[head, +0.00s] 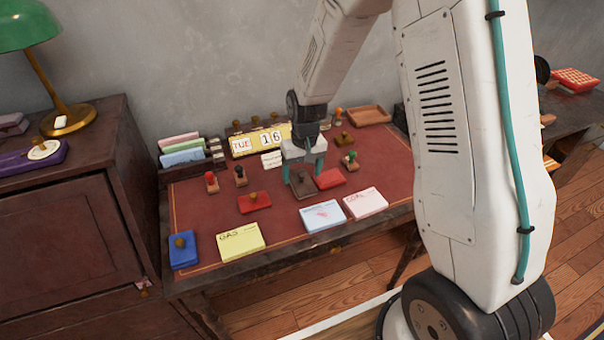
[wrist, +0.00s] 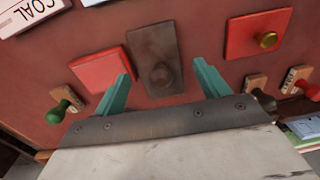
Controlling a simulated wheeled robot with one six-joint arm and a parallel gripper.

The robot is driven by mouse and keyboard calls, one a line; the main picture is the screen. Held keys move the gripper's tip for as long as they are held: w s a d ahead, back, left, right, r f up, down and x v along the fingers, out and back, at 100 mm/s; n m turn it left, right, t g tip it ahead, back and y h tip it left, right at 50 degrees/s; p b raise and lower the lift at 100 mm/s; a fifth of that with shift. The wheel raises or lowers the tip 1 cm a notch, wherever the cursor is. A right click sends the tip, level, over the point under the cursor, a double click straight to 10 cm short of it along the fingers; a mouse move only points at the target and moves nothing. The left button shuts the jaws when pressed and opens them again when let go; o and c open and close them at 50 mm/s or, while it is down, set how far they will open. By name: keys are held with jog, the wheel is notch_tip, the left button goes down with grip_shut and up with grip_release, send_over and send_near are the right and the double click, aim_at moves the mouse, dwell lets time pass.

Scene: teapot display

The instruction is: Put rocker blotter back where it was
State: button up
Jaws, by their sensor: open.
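A dark brown block with a knob (head: 302,190) lies on the red desk top (head: 290,230); it also shows in the wrist view (wrist: 148,48). My gripper (head: 303,175) is over this block, fingers pointing down, open, with one finger on each side of the knob. Nothing is held between the fingers. Other knobbed blocks are a blue one (head: 183,250) at the front left, a red one (head: 254,203) in the middle and an olive-brown one (head: 344,139) at the back. I cannot tell for sure which is the rocker blotter.
A flat red pad (head: 329,179) lies close beside the brown block. Stamps with green (head: 352,158), red (head: 211,179) and dark (head: 240,173) handles stand nearby. Yellow (head: 240,241), blue (head: 325,216) and pink (head: 366,203) paper pads line the front. A date display (head: 262,140) and wooden tray (head: 369,116) are behind.

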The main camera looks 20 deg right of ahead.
notch_tip(320, 180, up, 11)
jog(key=s+d+r, duration=0.2)
jog(key=s+r, duration=1.1)
jog(key=s, duration=0.1)
jog(key=s+r+t, duration=0.1)
jog(key=s+r, duration=0.2)
jog(key=s, duration=1.3)
jog(key=shift+d+h, duration=0.3)
jog(key=shift+d, duration=0.15)
